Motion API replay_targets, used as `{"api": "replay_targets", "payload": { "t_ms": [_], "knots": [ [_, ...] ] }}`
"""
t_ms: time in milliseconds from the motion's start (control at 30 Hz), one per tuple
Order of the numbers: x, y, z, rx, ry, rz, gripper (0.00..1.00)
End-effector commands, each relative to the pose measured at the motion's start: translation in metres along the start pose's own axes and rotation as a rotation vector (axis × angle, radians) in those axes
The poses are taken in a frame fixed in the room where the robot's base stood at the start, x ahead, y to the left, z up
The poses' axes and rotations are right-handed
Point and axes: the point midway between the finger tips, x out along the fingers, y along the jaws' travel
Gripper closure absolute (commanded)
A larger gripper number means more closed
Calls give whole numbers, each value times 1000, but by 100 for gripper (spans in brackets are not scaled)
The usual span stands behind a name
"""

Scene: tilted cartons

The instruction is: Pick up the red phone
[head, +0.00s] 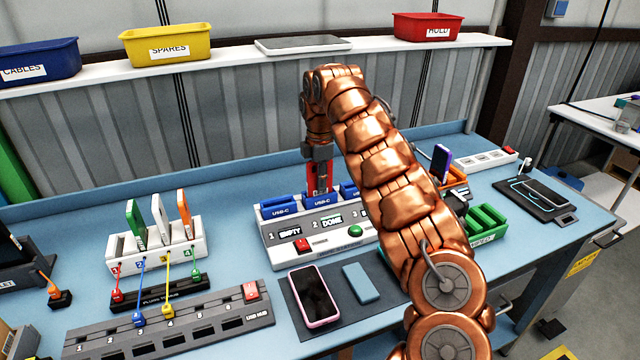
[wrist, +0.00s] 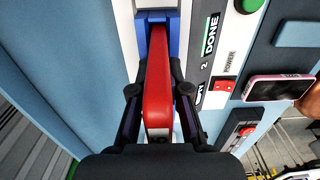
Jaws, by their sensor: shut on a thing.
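The red phone (head: 322,176) stands upright in the middle USB-C slot of the white charging station (head: 285,254). A "DONE" label shows on the station in front of it. In the wrist view the red phone (wrist: 158,80) runs between my two fingers, its far end at the blue slot (wrist: 152,20). My gripper (wrist: 160,95) is shut on the phone from above, one finger on each side. In the head view my gripper (head: 318,160) is small and partly hidden by my arm.
A pink-edged phone (head: 314,295) and a blue block (head: 362,283) lie on a dark mat in front. A white rack (head: 155,250) with several phones stands left. Green (head: 487,222) and orange holders stand right. A shelf with bins (head: 165,45) runs behind.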

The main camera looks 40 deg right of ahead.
Motion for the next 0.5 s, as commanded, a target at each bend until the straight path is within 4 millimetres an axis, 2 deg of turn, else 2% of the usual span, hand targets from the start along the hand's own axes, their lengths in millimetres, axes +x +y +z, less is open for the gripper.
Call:
{"api": "replay_targets", "payload": {
  "t_ms": [333,500],
  "knots": [
    [-3,0,0,-1,0,2,100],
    [-22,2,-1,-2,1,6,100]
  ]
}}
